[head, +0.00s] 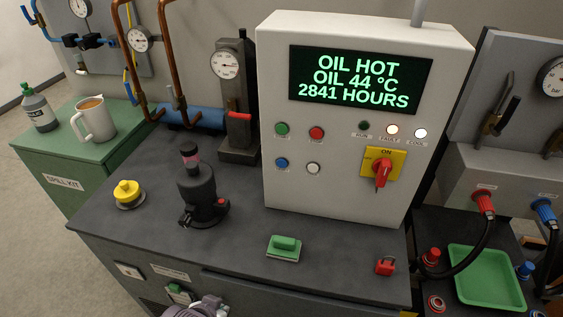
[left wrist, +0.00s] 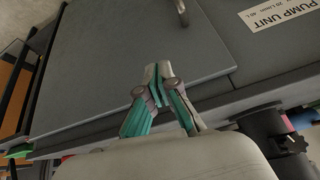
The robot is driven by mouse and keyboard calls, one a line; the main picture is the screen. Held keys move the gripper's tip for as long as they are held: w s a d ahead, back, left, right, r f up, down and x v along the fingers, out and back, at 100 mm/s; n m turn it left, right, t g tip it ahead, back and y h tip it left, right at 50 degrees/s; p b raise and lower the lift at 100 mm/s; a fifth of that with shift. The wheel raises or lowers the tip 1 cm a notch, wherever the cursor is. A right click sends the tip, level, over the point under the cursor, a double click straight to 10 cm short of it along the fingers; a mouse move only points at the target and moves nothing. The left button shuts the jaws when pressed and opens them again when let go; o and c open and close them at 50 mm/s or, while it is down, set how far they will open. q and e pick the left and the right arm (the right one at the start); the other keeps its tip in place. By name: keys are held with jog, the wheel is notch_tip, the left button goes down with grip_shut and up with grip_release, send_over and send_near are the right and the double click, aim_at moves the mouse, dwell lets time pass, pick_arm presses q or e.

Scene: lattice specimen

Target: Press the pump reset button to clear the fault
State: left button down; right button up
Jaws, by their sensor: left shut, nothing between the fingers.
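The white control box (head: 345,210) stands on the dark bench. Its display (head: 360,80) reads OIL HOT, OIL 44 °C, 2841 HOURS. Below are a green button (head: 282,129), a red button (head: 317,133), a blue button (head: 281,163) and a white button (head: 313,168); their labels are too small to read. The lamp apparently labelled FAULT (head: 392,130) looks lit. My left gripper (head: 208,304) is at the bottom of the head view, by the bench front, well below the buttons. In the left wrist view its fingers (left wrist: 158,76) are shut and empty. My right gripper is not visible.
A black pump-like fitting (head: 202,195), a yellow knob (head: 128,192), a green block (head: 285,246) and a red padlock-like item (head: 385,265) stand on the bench. A red rotary switch (head: 382,170) sits at ON. The bench top before the box is partly clear.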

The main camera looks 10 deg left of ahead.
aim_at(282, 163)
pick_arm(q)
jog(key=w+d+r+t, duration=0.1)
jog(key=w+r+t, duration=0.2)
jog(key=w, duration=0.2)
jog(key=w+r+t+h, duration=0.1)
jog(key=w+r+t, duration=0.2)
jog(key=w+r, duration=0.1)
jog(key=w+d+r+m+t+h, duration=0.1)
jog(key=w+r+t, duration=0.1)
jog(key=w+r, duration=0.2)
jog(key=shift+w+d+r+t, duration=0.1)
jog(key=shift+w+d+t, duration=0.1)
jog(key=shift+w, duration=0.4)
jog(key=shift+w+d+r+t, duration=0.1)
jog(key=shift+w+t, duration=0.1)
jog(key=shift+w, duration=0.4)
jog(key=w+d+r+m+t+h, duration=0.2)
jog(key=d+r+m+h, duration=0.3)
jog(key=h, duration=0.7)
jog(key=shift+w+r+m+t+h, duration=0.2)
jog(key=shift+r+m+t+h, duration=0.3)
jog(key=shift+r+m, duration=1.35)
jog(key=shift+w+r+n, duration=0.15)
jog(key=shift+r+n, duration=0.25)
jog(key=shift+n, duration=0.05)
jog(key=w+b, duration=0.4)
jog(key=w, duration=0.4)
jog(key=shift+w+d, duration=0.2)
jog(key=shift+w, duration=0.1)
jog(key=shift+w, duration=0.1)
